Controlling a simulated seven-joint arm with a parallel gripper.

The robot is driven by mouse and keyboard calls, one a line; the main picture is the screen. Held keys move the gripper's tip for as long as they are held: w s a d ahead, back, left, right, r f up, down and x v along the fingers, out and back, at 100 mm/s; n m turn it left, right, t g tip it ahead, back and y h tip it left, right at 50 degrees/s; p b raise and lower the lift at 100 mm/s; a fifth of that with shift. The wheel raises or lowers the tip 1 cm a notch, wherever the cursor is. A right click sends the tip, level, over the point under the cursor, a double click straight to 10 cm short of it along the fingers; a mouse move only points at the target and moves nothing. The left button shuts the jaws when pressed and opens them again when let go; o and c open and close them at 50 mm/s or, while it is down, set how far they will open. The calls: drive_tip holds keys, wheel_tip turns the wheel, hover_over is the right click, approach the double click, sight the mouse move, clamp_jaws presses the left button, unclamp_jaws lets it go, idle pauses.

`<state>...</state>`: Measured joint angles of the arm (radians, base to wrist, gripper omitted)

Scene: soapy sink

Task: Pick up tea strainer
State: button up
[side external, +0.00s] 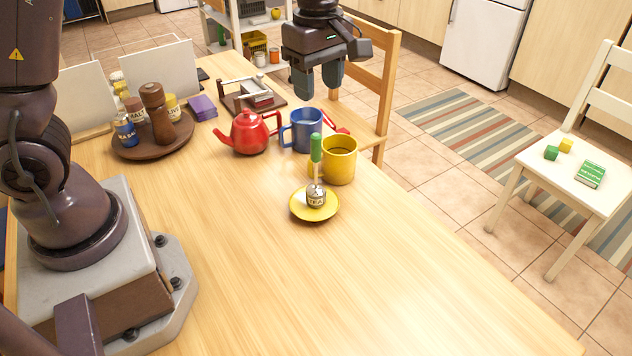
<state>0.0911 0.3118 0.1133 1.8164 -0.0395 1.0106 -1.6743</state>
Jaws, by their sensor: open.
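The tea strainer (316,195) has a silver patterned ball at the bottom and a green handle pointing up. Its ball rests on a small yellow saucer (298,209), and it stands roughly upright. The handle overlaps the left edge of a yellow mug (341,166) in the picture; whether they touch I cannot tell. My gripper (318,82) is open and empty, with fingers pointing down. It hangs in the air at the top of the picture, well above the tabletop and apart from the strainer.
A blue mug (305,134) and a red teapot (250,132) stand behind the strainer. A brown round tray (128,152) with jars is at left. The table's front (330,290) is clear. A chair (377,85) stands behind the table.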

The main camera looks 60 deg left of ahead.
sight(316, 134)
drive_tip(key=shift+s+f+n, duration=0.1)
drive_tip(key=shift+f+n, duration=0.05)
drive_tip(key=shift+n, duration=0.65)
wheel_tip(316, 134, down, 13)
drive_tip(key=shift+s+r, duration=0.1)
drive_tip(key=shift+r, duration=0.05)
clamp_jaws()
